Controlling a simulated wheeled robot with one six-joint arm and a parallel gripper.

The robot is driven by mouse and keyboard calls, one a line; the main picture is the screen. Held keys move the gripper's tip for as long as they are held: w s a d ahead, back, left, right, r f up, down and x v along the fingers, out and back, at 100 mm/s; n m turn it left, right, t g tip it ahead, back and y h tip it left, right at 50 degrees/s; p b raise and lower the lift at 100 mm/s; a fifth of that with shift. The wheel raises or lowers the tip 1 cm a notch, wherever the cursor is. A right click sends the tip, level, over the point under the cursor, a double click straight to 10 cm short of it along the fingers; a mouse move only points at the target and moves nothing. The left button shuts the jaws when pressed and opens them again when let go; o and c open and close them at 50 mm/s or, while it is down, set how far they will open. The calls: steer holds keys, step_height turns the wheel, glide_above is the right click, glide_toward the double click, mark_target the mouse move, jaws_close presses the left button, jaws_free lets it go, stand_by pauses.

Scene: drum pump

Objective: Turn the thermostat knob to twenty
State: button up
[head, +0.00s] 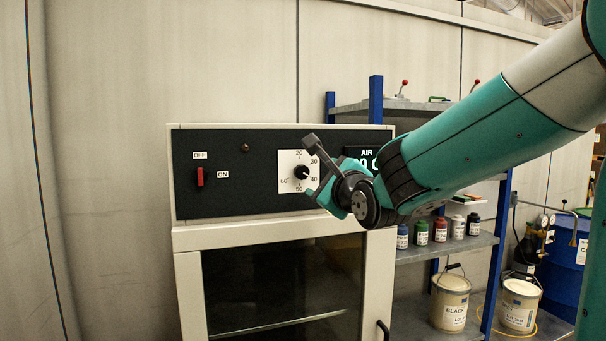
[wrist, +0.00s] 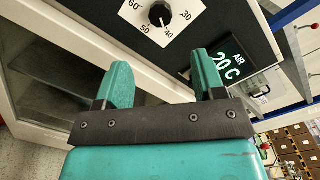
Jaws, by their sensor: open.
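The thermostat knob (head: 301,172) is a round black dial on a white scale plate (head: 285,184) in the oven's dark control panel. Numbers from 20 to 60 ring it, with 20 at the top in the head view. Its pale pointer mark looks turned toward 40, though it is small. In the wrist view the knob (wrist: 159,14) is at the top edge, beyond the fingertips, and the 20 is out of frame. My gripper (head: 320,169) is open, in front of the panel just right of the knob. Its green fingers (wrist: 163,78) are apart with nothing between them.
A red switch (head: 199,177) stands upright below the OFF label. A display (wrist: 229,65) reads AIR 20 C, partly hidden by my arm in the head view. The oven door (head: 283,285) is shut below. A blue-framed shelf (head: 375,100) with bottles and cans stands right.

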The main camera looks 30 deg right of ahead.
mark_target(303, 172)
steer(key=p+x, duration=0.5)
steer(key=x, duration=0.6)
steer(key=shift+r, duration=0.2)
steer(key=shift+w+d+f, duration=0.1)
steer(key=shift+w+d, duration=0.05)
steer(key=shift+w, duration=0.4)
steer(key=c, duration=0.9)
